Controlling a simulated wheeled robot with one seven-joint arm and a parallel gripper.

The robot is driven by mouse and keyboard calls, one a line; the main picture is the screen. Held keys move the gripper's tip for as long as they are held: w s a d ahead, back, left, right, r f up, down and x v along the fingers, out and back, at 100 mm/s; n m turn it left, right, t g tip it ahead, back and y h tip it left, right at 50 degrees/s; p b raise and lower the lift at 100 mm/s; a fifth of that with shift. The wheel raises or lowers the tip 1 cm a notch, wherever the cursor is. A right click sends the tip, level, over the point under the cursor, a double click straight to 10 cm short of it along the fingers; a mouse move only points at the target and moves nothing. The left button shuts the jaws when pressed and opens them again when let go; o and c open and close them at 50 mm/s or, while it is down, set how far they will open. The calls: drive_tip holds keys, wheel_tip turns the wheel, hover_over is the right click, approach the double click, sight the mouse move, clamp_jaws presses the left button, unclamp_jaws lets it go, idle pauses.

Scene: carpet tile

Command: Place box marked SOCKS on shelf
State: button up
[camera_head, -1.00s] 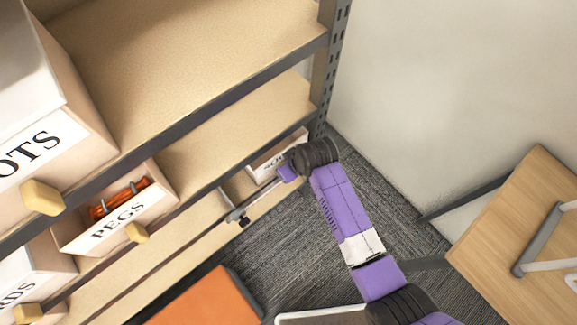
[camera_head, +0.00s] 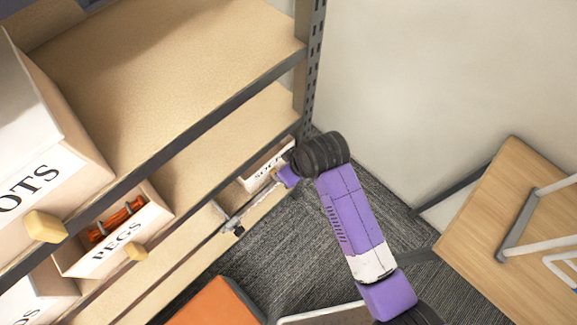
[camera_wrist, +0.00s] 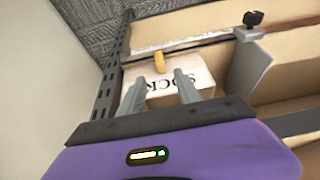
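Whether the fingertips touch the box I cannot tell. In the head view my gripper (camera_head: 286,178) is at the box front, mostly hidden by my purple wrist.
A PEGS box (camera_head: 117,244) and a larger OTS-lettered box (camera_head: 45,180) are further left. A wooden table (camera_head: 510,215) is at right. An orange surface (camera_head: 216,304) is below.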

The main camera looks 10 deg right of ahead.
drive_tip(key=shift+s+d+r, duration=0.1)
drive_tip(key=shift+s+r, duration=0.05)
drive_tip(key=shift+r, duration=0.25)
drive_tip(key=s+d+m+t, duration=0.2)
drive_tip(key=s+d+t, duration=0.15)
drive_tip(key=s, duration=0.45)
drive_tip(key=s+d+m+t, duration=0.2)
drive_tip(key=s+d+m, duration=0.15)
drive_tip(key=s, duration=0.55)
drive_tip(key=s+d+r+t+h, duration=0.1)
drive_tip(key=s+d+r+t, duration=0.1)
drive_tip(key=s+r, duration=0.4)
drive_tip(key=s+d+r+m+t+h, duration=0.1)
drive_tip(key=s+d+r+t, duration=0.2)
drive_tip(key=r, duration=1.1)
drive_tip(key=s+d, duration=0.1)
drive_tip(key=s, duration=0.2)
drive_tip(key=shift+s+d+r+t+h, duration=0.3)
drive_tip(key=shift+s+d+r+t, duration=0.05)
